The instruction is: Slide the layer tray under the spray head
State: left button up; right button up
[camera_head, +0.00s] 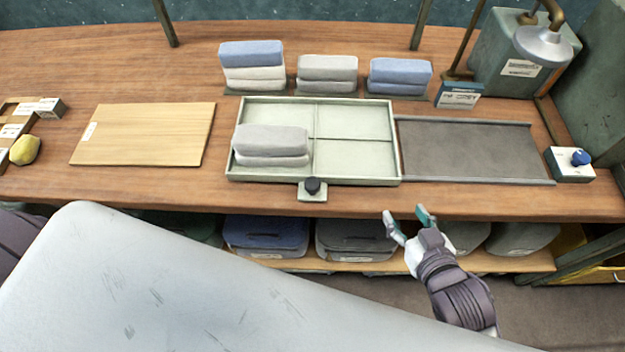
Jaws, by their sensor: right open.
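The layer tray (362,175) is a pale green tray split into four compartments, lying on the wooden bench. Folded grey cloths (271,143) lie stacked in its front left compartment; the other compartments look empty. A dark knob (312,186) on a pale block sits at its front edge. The silver spray head (542,42) hangs at the back right, above the far end of a dark railed track (475,150) that adjoins the tray's right side. My right gripper (408,219) is open and empty, in front of the bench edge, right of the knob. My left gripper is not in view.
Stacked folded cloths (252,66) stand behind the tray. A wooden board (145,135) lies left, with a yellow object (25,149) beyond it. A white box with a blue knob (572,163) stands right of the track. Fabric bins (266,236) sit on the shelf below.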

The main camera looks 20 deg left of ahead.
jog(key=s+a+r+n+y, duration=0.1)
jog(key=a+r+n+y, duration=0.15)
jog(key=a+y, duration=0.2)
jog(key=n+g+y, duration=0.2)
jog(key=n+y, duration=0.2)
jog(key=y, duration=0.1)
send_near(317, 187)
jog(key=p+x, duration=0.2)
jog(key=x, duration=0.8)
jog(key=shift+w+a, duration=0.4)
jog(key=shift+a, duration=0.2)
grip_shut()
